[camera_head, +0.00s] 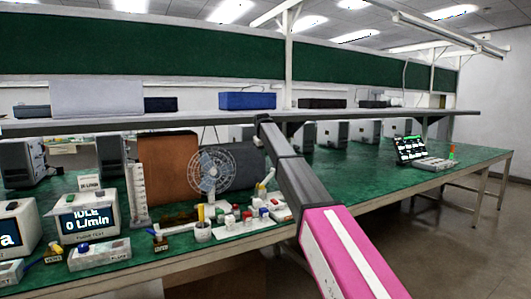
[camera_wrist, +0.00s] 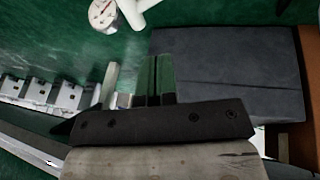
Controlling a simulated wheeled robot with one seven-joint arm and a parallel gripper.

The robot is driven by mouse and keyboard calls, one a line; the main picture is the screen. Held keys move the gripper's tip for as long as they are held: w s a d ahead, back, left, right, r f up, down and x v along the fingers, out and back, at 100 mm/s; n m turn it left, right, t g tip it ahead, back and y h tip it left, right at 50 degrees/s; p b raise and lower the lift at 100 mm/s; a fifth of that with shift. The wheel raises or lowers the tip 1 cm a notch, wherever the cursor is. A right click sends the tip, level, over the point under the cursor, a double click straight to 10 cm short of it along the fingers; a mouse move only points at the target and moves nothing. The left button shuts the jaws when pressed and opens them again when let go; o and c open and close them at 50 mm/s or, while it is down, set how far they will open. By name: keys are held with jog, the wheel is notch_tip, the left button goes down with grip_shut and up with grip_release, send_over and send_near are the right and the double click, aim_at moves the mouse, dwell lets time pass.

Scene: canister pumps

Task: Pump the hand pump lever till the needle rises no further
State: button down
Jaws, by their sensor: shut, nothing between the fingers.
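In the head view, a small white angled part (camera_head: 267,178) stands on the bench just right of the wire fan, probably part of the same pump. The dial reading is too small to make out. My gripper (camera_wrist: 152,72) is shut and empty in the wrist view, apart from the dial and white part. My arm hides the gripper in the head view.
A dark grey panel (camera_wrist: 230,70) lies close to my gripper. A wire fan (camera_head: 212,170), a brown panel (camera_head: 168,165) and small blocks crowd the bench. A long shelf (camera_head: 350,117) runs above.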

send_over(270, 174)
jog(key=f, duration=0.5)
jog(key=a+f, duration=0.1)
jog(key=f, duration=0.2)
jog(key=shift+s, duration=0.4)
jog(key=shift+w+d+f, duration=0.25)
jog(key=shift+d+f, duration=0.2)
jog(key=shift+f, duration=0.1)
